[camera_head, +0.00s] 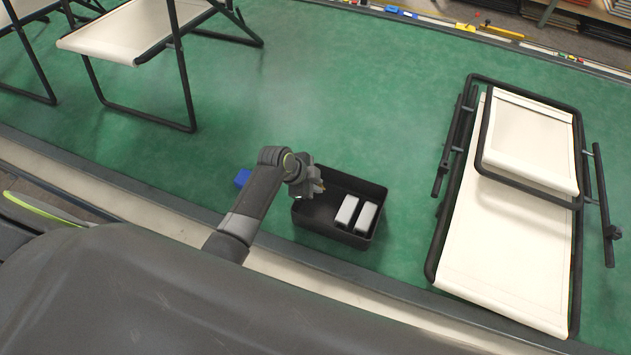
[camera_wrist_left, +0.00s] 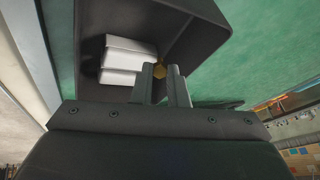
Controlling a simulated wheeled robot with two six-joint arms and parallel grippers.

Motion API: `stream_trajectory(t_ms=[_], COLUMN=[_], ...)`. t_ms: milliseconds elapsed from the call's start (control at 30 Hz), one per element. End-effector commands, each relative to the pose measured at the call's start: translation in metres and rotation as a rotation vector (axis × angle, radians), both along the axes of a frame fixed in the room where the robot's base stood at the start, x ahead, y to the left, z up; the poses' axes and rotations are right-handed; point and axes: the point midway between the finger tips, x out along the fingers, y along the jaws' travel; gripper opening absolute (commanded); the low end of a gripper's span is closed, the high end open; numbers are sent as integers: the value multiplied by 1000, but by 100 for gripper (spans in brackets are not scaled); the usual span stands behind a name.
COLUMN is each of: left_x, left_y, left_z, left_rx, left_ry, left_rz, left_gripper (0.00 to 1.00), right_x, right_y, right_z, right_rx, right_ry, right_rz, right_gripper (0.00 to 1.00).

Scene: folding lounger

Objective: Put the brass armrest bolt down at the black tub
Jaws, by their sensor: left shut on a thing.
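The black tub (camera_head: 325,220) stands on the green surface near its front edge. Its inside wall (camera_wrist_left: 190,45) fills much of the left wrist view. My left gripper (camera_head: 316,184) is at the left part of the tub, over its rim or just inside; the exact height is hard to tell. In the left wrist view its two fingers (camera_wrist_left: 163,86) are shut on the brass armrest bolt (camera_wrist_left: 159,70), whose gold-coloured end shows between the fingertips. The rest of the bolt is hidden by the fingers. My right gripper is not in view.
Two pale blocks (camera_head: 356,214) lie in the tub's right part. A blue object (camera_head: 242,178) is left of the tub, partly behind my arm. A folded cream lounger (camera_head: 510,220) lies to the right. Another lounger (camera_head: 130,35) stands at the back left. The middle of the green surface is clear.

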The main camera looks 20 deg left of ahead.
Motion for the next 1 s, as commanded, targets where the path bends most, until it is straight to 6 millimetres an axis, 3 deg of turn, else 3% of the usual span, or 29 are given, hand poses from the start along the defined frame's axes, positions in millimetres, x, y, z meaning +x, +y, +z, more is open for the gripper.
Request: stream_trajectory(t_ms=[33,500,1000], left_x=[0,0,0], left_y=[0,0,0], left_z=[-11,-64,-71], left_rx=[0,0,0], left_ry=[0,-2,-2], left_rz=[0,-1,-1], left_gripper=[0,0,0], right_x=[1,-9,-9], right_y=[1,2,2], right_z=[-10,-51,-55], right_rx=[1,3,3], right_ry=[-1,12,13], right_rz=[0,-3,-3], right_gripper=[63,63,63])
